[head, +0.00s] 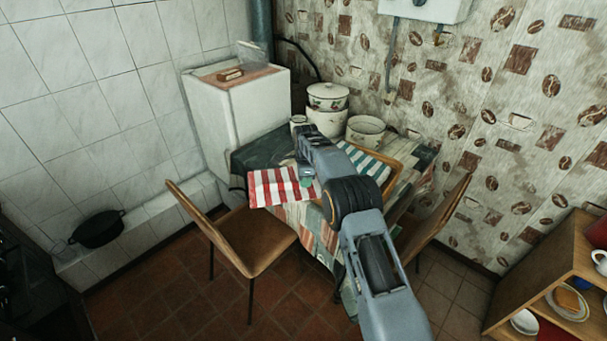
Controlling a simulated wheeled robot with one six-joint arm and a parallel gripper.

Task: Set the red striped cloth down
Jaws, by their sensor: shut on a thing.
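The red and white striped cloth (272,187) hangs out flat at the left front edge of the table. My gripper (307,181) is shut on its right end. The cloth appears to be at or just above the tabletop; I cannot tell whether it touches. The table (257,152) has a patterned dark and striped cover. My own arm reaches in from the lower right and hides part of the table's middle.
On the table stand enamel pots (327,97), a wide pot (365,130) and a tray (398,161) with a green striped cloth (366,163). Chairs (254,240) stand left and right. A white cabinet (237,112) stands behind. A shelf (545,265) is at right.

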